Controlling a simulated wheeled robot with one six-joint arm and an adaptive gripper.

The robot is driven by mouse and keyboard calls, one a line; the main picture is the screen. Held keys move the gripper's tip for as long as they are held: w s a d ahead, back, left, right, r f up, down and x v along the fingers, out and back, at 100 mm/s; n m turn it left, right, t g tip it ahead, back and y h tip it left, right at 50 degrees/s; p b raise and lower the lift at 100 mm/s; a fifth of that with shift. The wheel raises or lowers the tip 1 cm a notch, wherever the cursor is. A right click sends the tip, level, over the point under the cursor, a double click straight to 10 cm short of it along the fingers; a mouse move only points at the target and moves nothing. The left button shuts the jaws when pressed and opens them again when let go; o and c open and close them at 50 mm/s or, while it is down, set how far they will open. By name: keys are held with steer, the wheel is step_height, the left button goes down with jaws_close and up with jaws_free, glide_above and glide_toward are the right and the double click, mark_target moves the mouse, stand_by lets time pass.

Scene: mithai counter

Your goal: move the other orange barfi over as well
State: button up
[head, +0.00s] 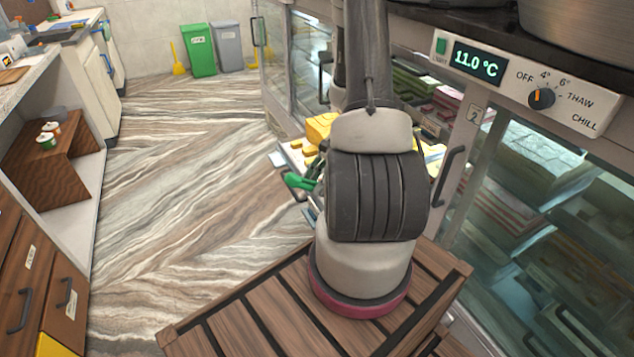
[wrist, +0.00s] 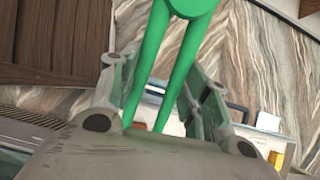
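Green tongs (wrist: 165,55) stand between the two fingers of my gripper (wrist: 165,85) in the wrist view, round end at the top. Their two legs run down between the fingers, and their lower ends are hidden. In the head view the tongs (head: 300,181) show as a green bit left of my arm, which hides my gripper. Yellow-orange sweets (head: 320,127) sit by the counter behind my arm. I cannot tell which piece is the other orange barfi. A small orange-yellow piece (wrist: 277,158) shows at the lower right of the wrist view.
The glass display counter (head: 545,215) runs along the right, with a handle (head: 449,176) jutting out. A wooden shelf (head: 48,160) stands at the left. Green (head: 198,50) and grey (head: 227,46) bins stand at the back. The striped floor (head: 190,190) is clear.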

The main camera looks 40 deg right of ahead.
step_height(320, 180, up, 10)
stand_by(0.8)
steer(key=shift+c, duration=0.3)
steer(key=c, duration=0.8)
steer(key=shift+w, duration=0.1)
steer(key=shift+c, duration=0.2)
